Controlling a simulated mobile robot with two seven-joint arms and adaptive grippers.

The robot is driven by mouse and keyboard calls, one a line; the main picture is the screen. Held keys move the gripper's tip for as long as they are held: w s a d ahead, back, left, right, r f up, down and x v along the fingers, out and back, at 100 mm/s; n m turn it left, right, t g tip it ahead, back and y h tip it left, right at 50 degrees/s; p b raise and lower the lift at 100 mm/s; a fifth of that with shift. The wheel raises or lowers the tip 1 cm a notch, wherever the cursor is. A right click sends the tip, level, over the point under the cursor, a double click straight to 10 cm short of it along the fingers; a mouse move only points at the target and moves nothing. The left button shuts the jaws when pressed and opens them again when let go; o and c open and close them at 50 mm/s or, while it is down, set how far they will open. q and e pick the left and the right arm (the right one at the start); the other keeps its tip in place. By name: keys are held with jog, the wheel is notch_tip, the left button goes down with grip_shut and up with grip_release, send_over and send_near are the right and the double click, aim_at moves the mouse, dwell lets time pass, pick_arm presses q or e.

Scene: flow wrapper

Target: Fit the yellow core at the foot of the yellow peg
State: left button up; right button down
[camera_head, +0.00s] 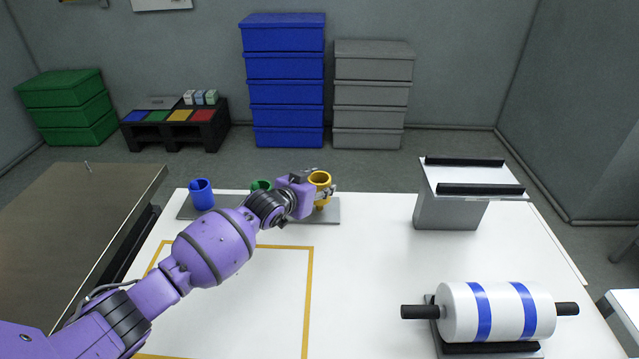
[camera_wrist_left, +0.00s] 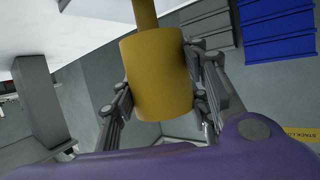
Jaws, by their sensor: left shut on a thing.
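The yellow core (camera_head: 320,178) is a short hollow cylinder held upright above the right end of the grey plate (camera_head: 333,214). My left gripper (camera_head: 322,192) is shut on it. In the left wrist view the core (camera_wrist_left: 160,75) sits between the two fingers, one on each side. The narrower yellow peg (camera_wrist_left: 145,14) extends from one end of the core. In the head view the peg (camera_head: 320,207) shows below the core. The core is at the peg's upper part, clear of the plate. How much of the peg is inside it is hidden. My right gripper is out of view.
A blue core (camera_head: 201,194) and a green core (camera_head: 261,185) stand on the same plate; my arm partly hides the green one. A grey stand (camera_head: 450,208) with black rails is to the right. A blue-striped white roll (camera_head: 497,311) lies at the front right. The table's middle right is clear.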

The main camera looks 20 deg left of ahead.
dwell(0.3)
pick_arm(q)
jog(key=o, duration=1.2)
jog(key=shift+f, duration=0.1)
jog(key=v, duration=1.2)
